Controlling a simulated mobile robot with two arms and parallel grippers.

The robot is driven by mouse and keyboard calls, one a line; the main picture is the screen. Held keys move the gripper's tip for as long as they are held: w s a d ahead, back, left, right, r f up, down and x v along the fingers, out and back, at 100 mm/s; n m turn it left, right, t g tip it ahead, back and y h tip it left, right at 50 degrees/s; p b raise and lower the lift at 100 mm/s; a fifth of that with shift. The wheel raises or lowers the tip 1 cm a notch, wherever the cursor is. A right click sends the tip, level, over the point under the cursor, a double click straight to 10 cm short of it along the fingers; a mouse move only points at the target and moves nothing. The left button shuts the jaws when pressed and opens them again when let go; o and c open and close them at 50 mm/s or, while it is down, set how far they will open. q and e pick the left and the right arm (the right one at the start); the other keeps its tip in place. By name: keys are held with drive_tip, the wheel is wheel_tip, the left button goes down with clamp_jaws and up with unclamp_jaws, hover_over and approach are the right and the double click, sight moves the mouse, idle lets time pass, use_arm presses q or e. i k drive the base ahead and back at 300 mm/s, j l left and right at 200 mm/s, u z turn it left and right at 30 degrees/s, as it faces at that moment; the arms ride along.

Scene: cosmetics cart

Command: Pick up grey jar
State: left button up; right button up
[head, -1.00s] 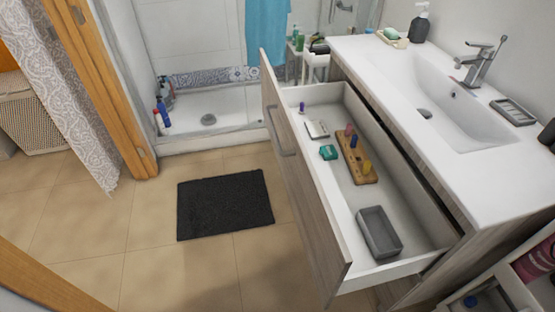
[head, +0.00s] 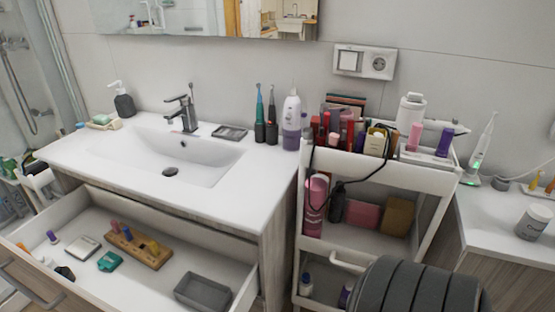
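A small grey jar (head: 534,221) with a lighter lid stands upright on the white counter (head: 478,215) at the right edge of the head view. Part of a dark grey ribbed arm link of mine shows at the bottom, right of centre, in front of the cart. Neither of my grippers is in view. Nothing covers the jar.
A white cart (head: 425,178) full of cosmetics stands between the sink cabinet and the counter. The open drawer (head: 170,280) juts out at lower left. An electric toothbrush (head: 483,150) stands on the counter behind the jar, with a cable beside it.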

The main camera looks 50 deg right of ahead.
sight(536, 217)
drive_tip(key=z, duration=3.4)
